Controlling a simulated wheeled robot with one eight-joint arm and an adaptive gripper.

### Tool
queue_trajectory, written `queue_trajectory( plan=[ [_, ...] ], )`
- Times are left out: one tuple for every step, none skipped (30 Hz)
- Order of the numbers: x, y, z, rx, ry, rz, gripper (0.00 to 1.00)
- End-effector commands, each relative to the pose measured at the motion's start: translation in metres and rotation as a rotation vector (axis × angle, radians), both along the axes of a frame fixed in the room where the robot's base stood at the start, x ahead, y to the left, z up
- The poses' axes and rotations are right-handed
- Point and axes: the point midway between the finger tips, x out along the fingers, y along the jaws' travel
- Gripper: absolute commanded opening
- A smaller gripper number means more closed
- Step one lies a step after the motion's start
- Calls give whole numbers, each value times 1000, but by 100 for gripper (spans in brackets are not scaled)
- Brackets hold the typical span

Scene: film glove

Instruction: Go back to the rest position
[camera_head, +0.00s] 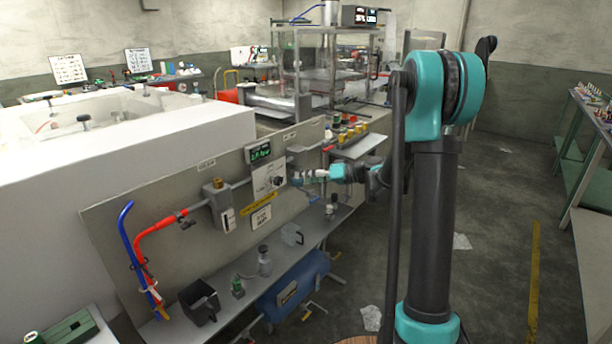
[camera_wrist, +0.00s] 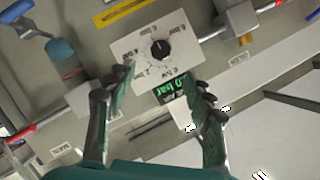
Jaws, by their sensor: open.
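My gripper (camera_head: 299,178) is in front of the grey upright panel (camera_head: 120,215), at the end of my arm reaching in from the right. In the wrist view its two fingers stand apart, with nothing between the fingertips (camera_wrist: 165,82). The white dial plate (camera_head: 262,186) is just left of the gripper. In the wrist view, the plate's black knob (camera_wrist: 160,48) shows beyond the fingertips, and I see no finger touching it. A green-lit display (camera_wrist: 174,87) reading in bar lies between the fingers in that view.
Red pipe (camera_head: 160,222) and blue pipe (camera_head: 126,240) run at the panel's left. A metal shelf (camera_head: 228,290) below holds a black container (camera_head: 199,303), a clear jug (camera_head: 292,235) and small bottles. Open floor lies right of my arm, before a green-legged table (camera_head: 598,165).

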Motion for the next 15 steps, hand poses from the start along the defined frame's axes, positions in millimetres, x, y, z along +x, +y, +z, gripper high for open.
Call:
queue_trajectory(
  plan=[
    [-3,0,0,-7,5,-1,53],
    [-6,-1,-1,-16,10,-3,53],
    [-12,-1,-2,-32,22,-7,53],
    [-18,-2,-4,-49,35,-11,53],
    [-25,-4,-6,-68,47,-15,53],
    [-37,-6,-9,-99,69,-25,53],
    [-46,-9,-12,-126,87,-33,53],
    [-56,-12,-15,-155,105,-42,53],
    [-71,-16,-20,-194,132,-57,53],
    [-82,-20,-24,-226,152,-69,53],
    [-93,-25,-28,-256,171,-82,53],
    [-108,-31,-34,-296,196,-100,53],
    [-119,-36,-38,-327,212,-114,53],
    [-130,-41,-42,-356,230,-129,53],
    [-145,-48,-48,-396,252,-151,53]
  ],
)
